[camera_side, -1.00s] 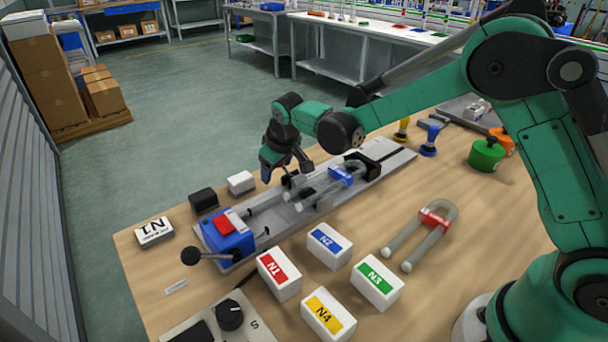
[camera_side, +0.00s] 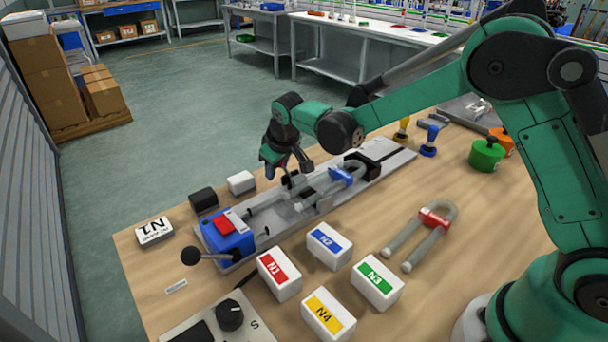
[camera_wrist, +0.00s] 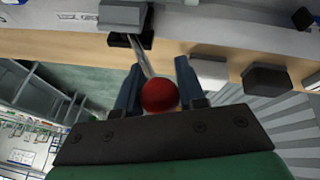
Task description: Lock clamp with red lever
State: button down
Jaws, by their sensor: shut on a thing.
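The lever's red ball knob (camera_wrist: 158,96) sits between the two fingers of my gripper (camera_wrist: 158,72) in the wrist view. My gripper is shut on it. A thin metal lever rod (camera_wrist: 146,62) runs from the knob up to the clamp (camera_wrist: 123,16), a grey block with a dark part below it. In the side view my gripper (camera_side: 288,168) is low over the far edge of the long metal fixture (camera_side: 398,160), near its middle. There the fingers hide the red knob, and a dark part of the clamp shows just below them.
A blue unit (camera_side: 228,238) with a black-knobbed handle stands at the fixture's left end. A black block (camera_side: 203,200) and a white block (camera_side: 241,182) stand behind the fixture. Several labelled white boxes and a U-shaped glass tube (camera_side: 420,237) are in front.

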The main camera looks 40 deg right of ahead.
aim_at(295, 172)
dwell(0.9)
jog(key=y, duration=0.1)
jog(key=d+y, duration=0.1)
jog(key=shift+d+r+m+y, duration=0.2)
jog(key=shift+r+m+y, duration=0.1)
jog(key=shift+r+y, duration=0.1)
jog(key=y, duration=0.1)
jog(key=d+y, duration=0.1)
jog(key=shift+d+r+m+y, duration=0.15)
jog(key=shift+d+m+y, duration=0.05)
jog(key=shift+m+y, duration=0.1)
jog(key=d+y, duration=0.1)
jog(key=y, duration=0.2)
jog(key=shift+d+m, duration=0.35)
jog(key=shift+m, duration=0.05)
jog(key=shift+d+f+m+t+y, duration=0.2)
jog(key=shift+d+y, duration=0.15)
jog(key=shift+y, duration=0.4)
jog(key=shift+d+f+m+t+y, duration=0.1)
jog(key=shift+d+t+y, duration=0.15)
jog(key=shift+y, duration=0.5)
jog(key=shift+d, duration=0.1)
jog(key=c, duration=0.5)
grip_release()
jog(key=shift+c, duration=0.2)
